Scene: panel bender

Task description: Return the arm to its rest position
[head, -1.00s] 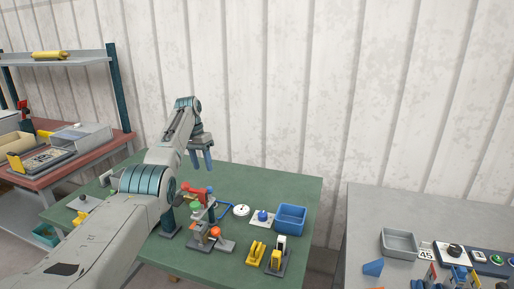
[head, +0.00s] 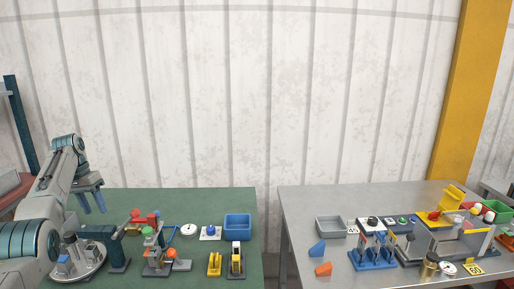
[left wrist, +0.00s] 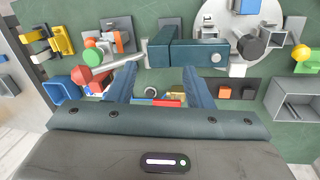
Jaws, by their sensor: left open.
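My left arm comes in from the left in the head view. Its gripper (head: 92,201) points down above the left part of the green table (head: 205,265), with the fingers apart and nothing between them. My right gripper is not in view.
A blue bin (head: 237,227), a white round disc (head: 189,230) and yellow parts (head: 214,264) sit on the green table. A grey table (head: 300,215) with a grey tray (head: 330,226) stands to the right, across a narrow gap. The air above both tables is clear.

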